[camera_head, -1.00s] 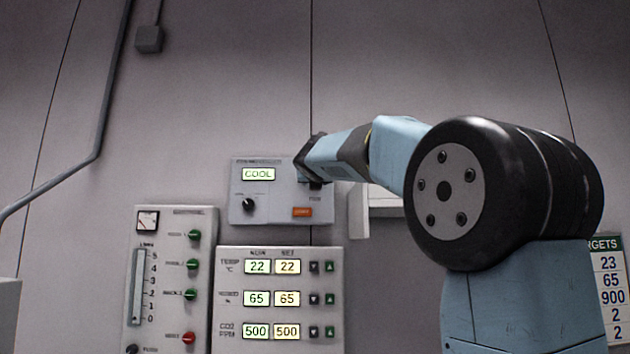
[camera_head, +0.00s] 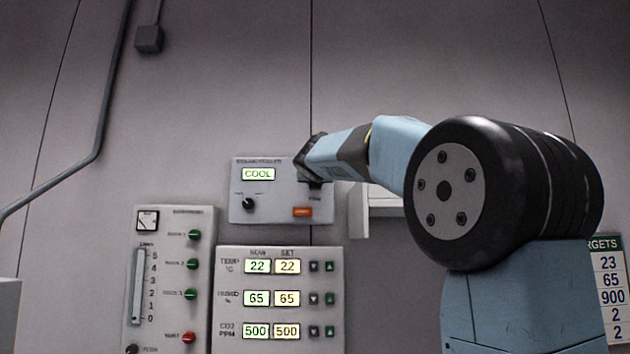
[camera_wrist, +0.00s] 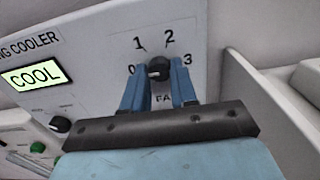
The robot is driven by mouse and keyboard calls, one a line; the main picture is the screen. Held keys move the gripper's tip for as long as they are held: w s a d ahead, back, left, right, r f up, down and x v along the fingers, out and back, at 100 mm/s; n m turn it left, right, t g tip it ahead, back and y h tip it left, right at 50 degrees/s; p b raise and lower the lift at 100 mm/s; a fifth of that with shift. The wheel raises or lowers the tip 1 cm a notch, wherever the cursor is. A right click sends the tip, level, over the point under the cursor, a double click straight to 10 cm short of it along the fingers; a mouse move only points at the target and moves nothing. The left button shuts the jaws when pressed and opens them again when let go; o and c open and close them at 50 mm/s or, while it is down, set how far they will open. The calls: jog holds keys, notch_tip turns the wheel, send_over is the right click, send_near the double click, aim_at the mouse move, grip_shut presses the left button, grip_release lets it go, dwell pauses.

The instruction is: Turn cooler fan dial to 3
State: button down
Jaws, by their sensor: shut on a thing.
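The cooler panel (camera_head: 275,212) is a light grey box on the wall with a lit COOL display (camera_head: 258,174). In the wrist view its black fan dial (camera_wrist: 159,68) sits among the marks 0, 1, 2 and 3. My gripper (camera_wrist: 158,80) has one blue finger on each side of the dial and is shut on it. The pointer's exact setting is hard to tell. In the head view my gripper (camera_head: 311,172) is at the panel's right side and hides the fan dial.
A second black knob (camera_head: 248,204) and an orange switch (camera_head: 302,212) are on the cooler panel. Below are a panel of number displays (camera_head: 280,340) and a panel with a slider and green knobs (camera_head: 171,215). A pale box (camera_head: 359,214) juts out to the right.

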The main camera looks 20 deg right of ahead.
jog(key=shift+m, duration=0.3)
jog(key=shift+f+m, duration=0.15)
jog(key=shift+m, duration=17.35)
jog(key=c, duration=0.9)
grip_release()
